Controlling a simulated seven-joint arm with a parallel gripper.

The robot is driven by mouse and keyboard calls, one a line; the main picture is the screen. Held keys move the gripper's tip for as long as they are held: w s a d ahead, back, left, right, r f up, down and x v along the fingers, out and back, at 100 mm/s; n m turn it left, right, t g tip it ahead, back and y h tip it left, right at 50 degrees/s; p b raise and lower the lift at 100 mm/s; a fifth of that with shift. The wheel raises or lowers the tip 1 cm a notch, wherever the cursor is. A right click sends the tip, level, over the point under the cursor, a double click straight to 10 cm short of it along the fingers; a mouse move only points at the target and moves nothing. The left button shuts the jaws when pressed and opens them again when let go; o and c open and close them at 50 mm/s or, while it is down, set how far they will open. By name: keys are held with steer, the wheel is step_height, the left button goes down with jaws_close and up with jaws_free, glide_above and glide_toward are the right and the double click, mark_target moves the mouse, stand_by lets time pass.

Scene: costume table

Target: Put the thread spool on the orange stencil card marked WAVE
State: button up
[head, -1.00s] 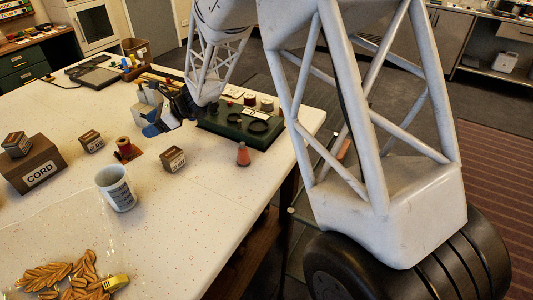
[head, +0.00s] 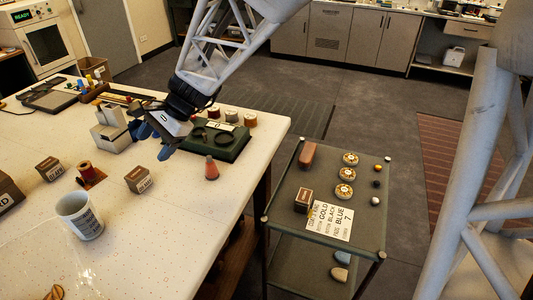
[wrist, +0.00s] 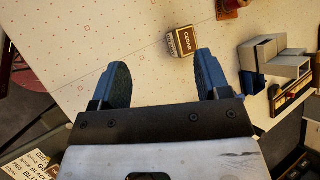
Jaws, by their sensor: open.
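A reddish-brown thread spool (head: 85,170) stands upright on the white table, at or on a small orange-brown card (head: 97,177). I cannot read any mark on that card. The spool also shows, cut off, at the top of the wrist view (wrist: 228,4). My gripper (head: 155,142) is open and empty above the table, right of the spool and apart from it. No card with a readable WAVE mark shows.
Small labelled wooden boxes (head: 139,180) and a white mug (head: 79,217) stand near the spool. A cart (head: 285,215) stands right of the table.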

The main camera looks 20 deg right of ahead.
steer(key=s+d+r+n+t+h, duration=0.1)
steer(key=s+d+n+h, duration=0.3)
steer(key=s+d, duration=0.6)
steer(key=s+d+r+n+t+h, duration=0.1)
steer(key=s+d+n+h, duration=0.3)
steer(key=s+d, duration=0.5)
steer(key=s+n, duration=0.2)
steer(key=s, duration=0.4)
steer(key=shift+s+d+h, duration=0.3)
steer(key=shift+d, duration=0.05)
